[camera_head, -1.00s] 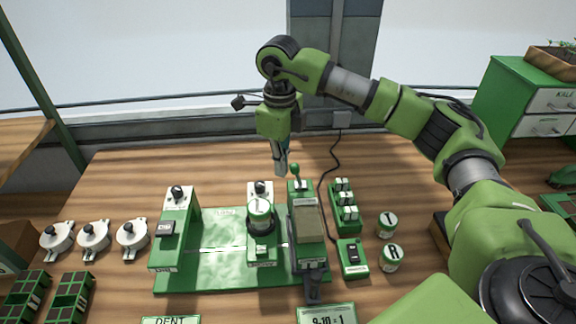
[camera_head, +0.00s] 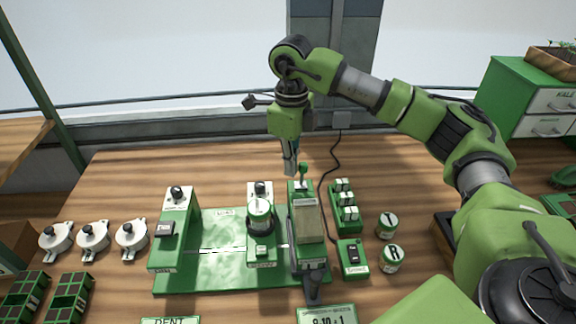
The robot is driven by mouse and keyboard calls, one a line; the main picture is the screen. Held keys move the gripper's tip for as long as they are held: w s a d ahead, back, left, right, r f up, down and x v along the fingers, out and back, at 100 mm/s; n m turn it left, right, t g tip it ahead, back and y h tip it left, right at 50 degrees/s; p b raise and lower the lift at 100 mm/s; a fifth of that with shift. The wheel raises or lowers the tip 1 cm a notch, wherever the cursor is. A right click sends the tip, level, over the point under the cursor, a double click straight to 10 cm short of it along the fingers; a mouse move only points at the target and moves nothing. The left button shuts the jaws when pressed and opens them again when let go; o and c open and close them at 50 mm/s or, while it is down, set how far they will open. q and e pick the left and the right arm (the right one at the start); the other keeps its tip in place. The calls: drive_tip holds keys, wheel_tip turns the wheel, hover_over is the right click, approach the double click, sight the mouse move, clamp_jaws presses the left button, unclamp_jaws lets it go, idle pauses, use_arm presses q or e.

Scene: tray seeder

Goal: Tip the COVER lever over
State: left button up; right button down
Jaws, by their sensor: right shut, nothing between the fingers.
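My right gripper (camera_head: 291,172) is shut and empty, pointing down just left of the knob. It looks to be at or very near the lever; actual contact cannot be told. My left gripper is not in view.
The green machine base (camera_head: 215,275) also carries a left station (camera_head: 177,230) and a middle station with a round hopper (camera_head: 260,217). Right of the lever stand a green rack (camera_head: 344,210), a switch box (camera_head: 352,260) and two cans (camera_head: 387,226). A black cable runs behind.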

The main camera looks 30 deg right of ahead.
drive_tip(key=shift+s+d, duration=0.25)
drive_tip(key=shift+d, duration=0.3)
wheel_tip(320, 180, up, 6)
drive_tip(key=a+p, duration=0.1)
drive_tip(key=p, duration=0.3)
drive_tip(key=shift+w, duration=0.3)
drive_tip(key=shift+a, duration=0.1)
